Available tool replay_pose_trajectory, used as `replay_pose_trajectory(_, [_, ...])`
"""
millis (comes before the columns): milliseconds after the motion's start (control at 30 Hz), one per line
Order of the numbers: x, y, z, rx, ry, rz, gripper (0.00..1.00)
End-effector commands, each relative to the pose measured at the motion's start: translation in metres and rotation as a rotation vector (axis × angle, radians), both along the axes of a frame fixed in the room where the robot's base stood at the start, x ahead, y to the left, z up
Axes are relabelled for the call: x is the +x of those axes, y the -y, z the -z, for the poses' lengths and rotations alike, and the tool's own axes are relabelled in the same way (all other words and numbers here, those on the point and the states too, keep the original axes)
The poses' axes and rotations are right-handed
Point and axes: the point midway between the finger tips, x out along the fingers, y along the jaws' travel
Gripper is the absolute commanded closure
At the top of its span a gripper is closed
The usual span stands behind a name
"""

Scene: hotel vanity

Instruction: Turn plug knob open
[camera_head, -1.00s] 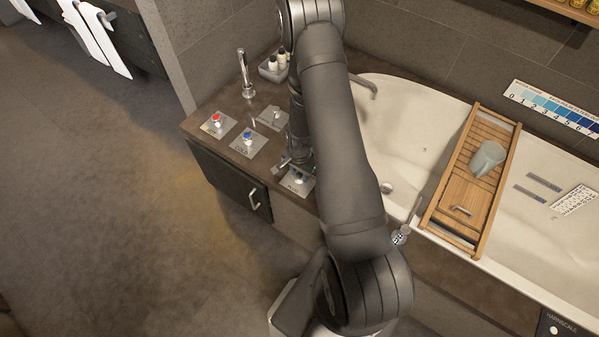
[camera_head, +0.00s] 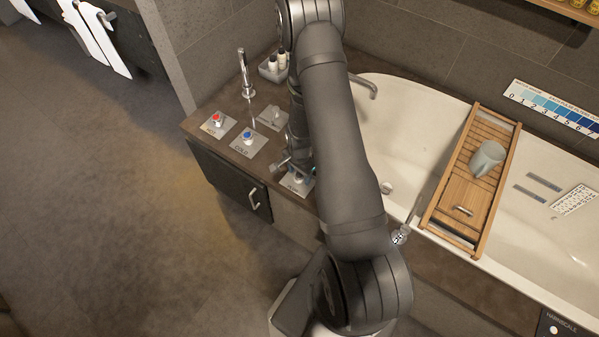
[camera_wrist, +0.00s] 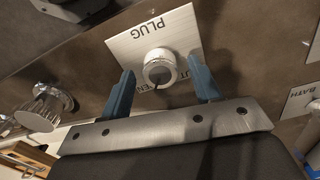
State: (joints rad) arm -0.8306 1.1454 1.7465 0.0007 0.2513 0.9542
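The plug knob (camera_wrist: 160,68) is a round, silvery knob on a square metal plate (camera_wrist: 130,45) marked PLUG. The words near the knob are partly covered; a dark mark shows on the knob's lower edge. My gripper (camera_wrist: 160,72) is open, with one blue finger on each side of the knob and visible gaps between. In the head view my gripper (camera_head: 288,164) is low over the plug plate (camera_head: 295,189) at the counter's front edge, and my arm hides part of it.
The red hot knob (camera_head: 216,119) and blue cold knob (camera_head: 248,137) stand to the left on the counter, near a chrome spout (camera_head: 246,75). A bathtub (camera_head: 405,115) with a wooden tray (camera_head: 437,219) and a grey cup (camera_head: 487,158) lies to the right.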

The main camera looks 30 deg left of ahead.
Motion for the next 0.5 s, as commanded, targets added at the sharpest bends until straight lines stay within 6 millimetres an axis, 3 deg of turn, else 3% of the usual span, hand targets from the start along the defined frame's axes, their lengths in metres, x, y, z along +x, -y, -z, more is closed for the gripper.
replay_pose_trajectory(267, [0.001,0.0,-0.003,0.001,0.001,0.0,0.43])
replay_pose_trajectory(500, [0.001,-0.001,-0.031,0.004,0.003,0.0,0.43])
